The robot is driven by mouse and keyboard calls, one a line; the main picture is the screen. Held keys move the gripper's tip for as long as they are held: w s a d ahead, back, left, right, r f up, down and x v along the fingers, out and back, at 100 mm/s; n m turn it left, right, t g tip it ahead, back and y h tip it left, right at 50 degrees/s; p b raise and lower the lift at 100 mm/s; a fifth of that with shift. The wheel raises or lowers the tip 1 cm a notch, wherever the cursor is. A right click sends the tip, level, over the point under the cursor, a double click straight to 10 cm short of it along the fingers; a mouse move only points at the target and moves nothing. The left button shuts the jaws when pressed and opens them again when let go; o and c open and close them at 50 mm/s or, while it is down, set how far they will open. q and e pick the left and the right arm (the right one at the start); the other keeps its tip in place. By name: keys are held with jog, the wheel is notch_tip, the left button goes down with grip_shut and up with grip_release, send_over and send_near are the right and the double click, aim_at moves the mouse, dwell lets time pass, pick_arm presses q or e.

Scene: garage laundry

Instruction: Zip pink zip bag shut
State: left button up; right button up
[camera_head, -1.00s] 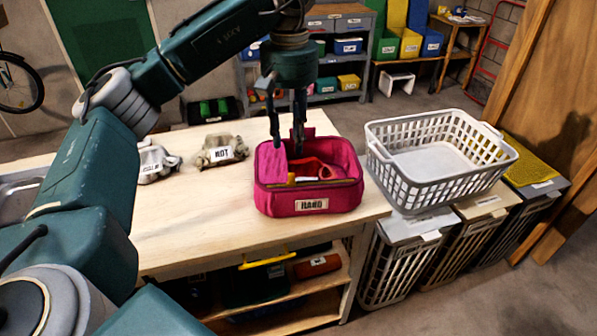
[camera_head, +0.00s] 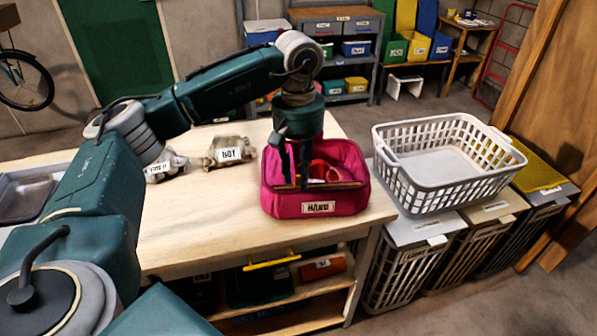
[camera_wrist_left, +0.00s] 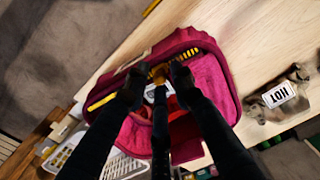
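The pink zip bag (camera_head: 345,200) stands open on the wooden table near its right end, with a white label on its front wall. Red contents (camera_head: 322,170) show in its mouth, and a yellowish strip runs along the near rim. In the wrist view, the bag (camera_wrist_left: 213,75) fills the middle, with yellow zip teeth along its rim. My left gripper (camera_head: 294,184) points down over the bag's near-left part, fingertips at the near rim. Its fingers are apart in the wrist view (camera_wrist_left: 156,80), with a small tan-orange piece visible between the tips; contact is unclear. My right gripper is out of view.
Two labelled cloth bundles (camera_head: 229,151) (camera_head: 166,166) lie left of the bag. A white laundry basket (camera_head: 450,165) stands to the right on lidded hampers. The table's front half (camera_head: 200,225) is clear. Shelves under the table hold tools.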

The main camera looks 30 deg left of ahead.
pick_arm(q)
grip_shut()
jog(key=w+d, duration=0.3)
jog(key=w+d+p, duration=0.1)
jog(key=w+d, duration=0.2)
jog(key=d, duration=0.1)
jog(key=w+d, duration=0.3)
jog(key=d, duration=0.1)
jog(key=shift+w+d+p, duration=0.1)
jog(key=shift+d+p, duration=0.15)
jog(key=shift+p, duration=0.1)
jog(key=shift+o, duration=2.1)
grip_release()
jog(key=shift+r, duration=0.2)
notch_tip(320, 180, up, 12)
jog(key=shift+f, duration=0.2)
